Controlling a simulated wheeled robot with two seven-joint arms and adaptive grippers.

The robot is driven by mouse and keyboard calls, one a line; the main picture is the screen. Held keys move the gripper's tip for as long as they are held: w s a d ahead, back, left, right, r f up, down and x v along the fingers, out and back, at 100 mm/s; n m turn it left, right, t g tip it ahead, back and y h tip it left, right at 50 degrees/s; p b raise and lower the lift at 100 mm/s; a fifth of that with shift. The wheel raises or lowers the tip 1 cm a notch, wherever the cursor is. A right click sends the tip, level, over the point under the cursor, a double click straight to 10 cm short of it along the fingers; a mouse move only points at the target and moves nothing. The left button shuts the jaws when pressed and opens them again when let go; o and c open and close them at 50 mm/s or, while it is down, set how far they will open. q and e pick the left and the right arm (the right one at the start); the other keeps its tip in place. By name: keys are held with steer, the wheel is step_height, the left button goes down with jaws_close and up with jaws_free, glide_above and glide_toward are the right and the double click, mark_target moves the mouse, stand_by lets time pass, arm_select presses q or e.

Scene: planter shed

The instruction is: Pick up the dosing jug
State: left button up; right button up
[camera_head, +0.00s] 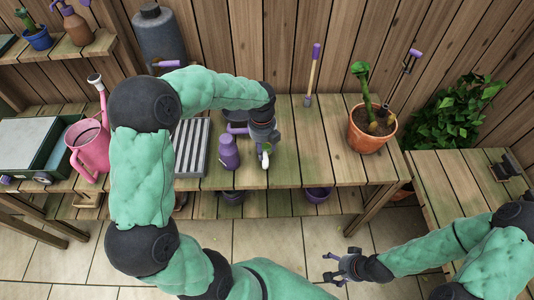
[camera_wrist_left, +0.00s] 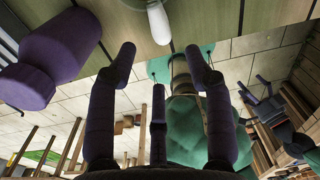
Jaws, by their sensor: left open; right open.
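No thing is plain to me as the dosing jug. A small purple vessel (camera_head: 229,153) with a narrower top stands on the wooden bench; it also shows at the upper left of the left wrist view (camera_wrist_left: 52,58). A small white rounded thing (camera_head: 265,161) is just beside my left gripper (camera_head: 264,143). The white thing (camera_wrist_left: 158,22) is ahead of the open, empty fingers of my left gripper (camera_wrist_left: 160,60) in the left wrist view. The purple vessel is left of this gripper, apart from it. My right gripper (camera_head: 341,268) is open and empty over the floor, well away from both.
A grey ribbed tray (camera_head: 192,148) lies left of the purple vessel. A terracotta pot (camera_head: 370,133) with a plant is at the bench's right end. The bench between the left gripper and pot is clear.

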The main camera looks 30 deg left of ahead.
mark_target(265, 161)
arm_select(q)
step_height(265, 161, down, 5)
steer(key=shift+w+r+b, duration=0.1)
steer(key=shift+r+b, duration=0.1)
steer(key=shift+b, duration=0.4)
steer(key=shift+d+f+b, duration=0.15)
steer(key=shift+f+b, duration=0.4)
steer(key=shift+f, duration=0.75)
steer(key=shift+d+f+b, duration=0.1)
steer(key=shift+f+b, duration=0.45)
steer(key=shift+f, duration=0.75)
jaws_close()
